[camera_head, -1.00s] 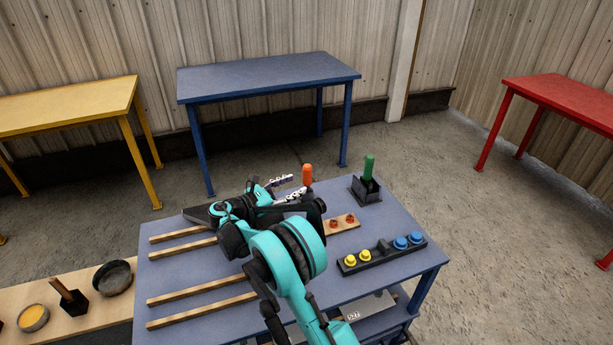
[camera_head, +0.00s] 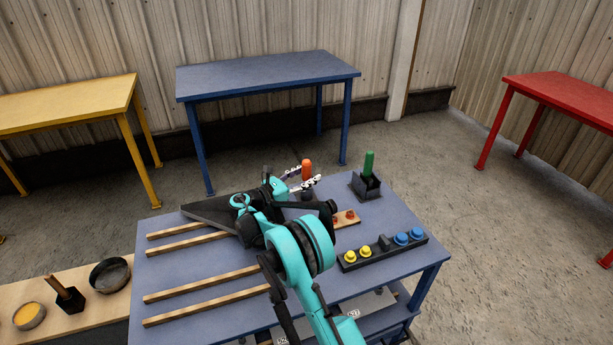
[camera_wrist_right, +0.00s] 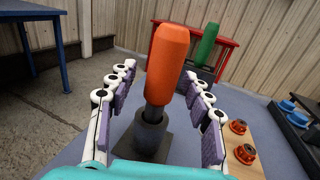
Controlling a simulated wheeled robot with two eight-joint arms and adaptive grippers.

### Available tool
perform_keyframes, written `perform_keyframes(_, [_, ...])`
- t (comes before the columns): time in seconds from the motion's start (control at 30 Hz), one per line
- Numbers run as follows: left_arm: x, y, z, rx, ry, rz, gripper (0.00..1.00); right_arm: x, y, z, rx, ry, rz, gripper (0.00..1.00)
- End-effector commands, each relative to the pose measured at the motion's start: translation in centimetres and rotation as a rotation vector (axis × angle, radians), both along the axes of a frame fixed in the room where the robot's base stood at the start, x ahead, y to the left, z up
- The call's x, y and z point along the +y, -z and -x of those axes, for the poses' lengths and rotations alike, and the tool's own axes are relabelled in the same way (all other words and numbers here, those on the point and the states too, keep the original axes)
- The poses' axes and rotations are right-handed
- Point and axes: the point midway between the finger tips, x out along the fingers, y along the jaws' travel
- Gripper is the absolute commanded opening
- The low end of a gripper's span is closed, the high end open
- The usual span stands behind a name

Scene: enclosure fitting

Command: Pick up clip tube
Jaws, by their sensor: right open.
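An orange-handled tube-like piece (camera_head: 306,167) stands at the far edge of the blue worktable (camera_head: 190,275). In the right wrist view the orange piece (camera_wrist_right: 167,62) has a dark shaft and stands upright in a black round holder (camera_wrist_right: 152,132) on a square base. My right gripper (camera_head: 301,178) is open, with its fingers pointing at the orange piece; in the wrist view my right gripper (camera_wrist_right: 160,72) has one finger on each side of it, with gaps left. A green-handled piece (camera_head: 369,163) stands in a black block holder (camera_head: 366,186). I cannot tell which is the clip tube. My left gripper is out of view.
Wooden strips (camera_head: 205,285) lie on the worktable's left. A wood block with red knobs (camera_head: 346,218) and a black rail with yellow and blue knobs (camera_head: 381,251) are at right. Yellow, blue and red tables stand farther off.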

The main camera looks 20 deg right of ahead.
Motion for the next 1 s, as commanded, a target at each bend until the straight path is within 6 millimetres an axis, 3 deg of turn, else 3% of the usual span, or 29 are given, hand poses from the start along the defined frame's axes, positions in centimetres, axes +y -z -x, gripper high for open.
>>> perform_keyframes(0.07, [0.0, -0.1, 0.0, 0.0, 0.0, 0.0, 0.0, 0.0, 0.0, 0.0, 0.0, 0.0, 0.0, 0.48])
perform_keyframes(0.2, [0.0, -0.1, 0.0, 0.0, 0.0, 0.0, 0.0, 0.0, 0.0, 0.0, 0.0, 0.0, 0.0, 0.11])
perform_keyframes(0.27, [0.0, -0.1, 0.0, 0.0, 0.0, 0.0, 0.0, 0.0, 0.0, 0.0, 0.0, 0.0, 0.0, 0.0])
perform_keyframes(0.63, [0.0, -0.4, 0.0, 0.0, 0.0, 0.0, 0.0, 0.0, -0.7, 0.0, 0.0, 0.0, 0.0, 0.0])
perform_keyframes(1.0, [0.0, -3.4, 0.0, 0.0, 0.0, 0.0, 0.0, 0.0, -7.9, 0.0, 0.0, 0.0, 0.0, 0.0])
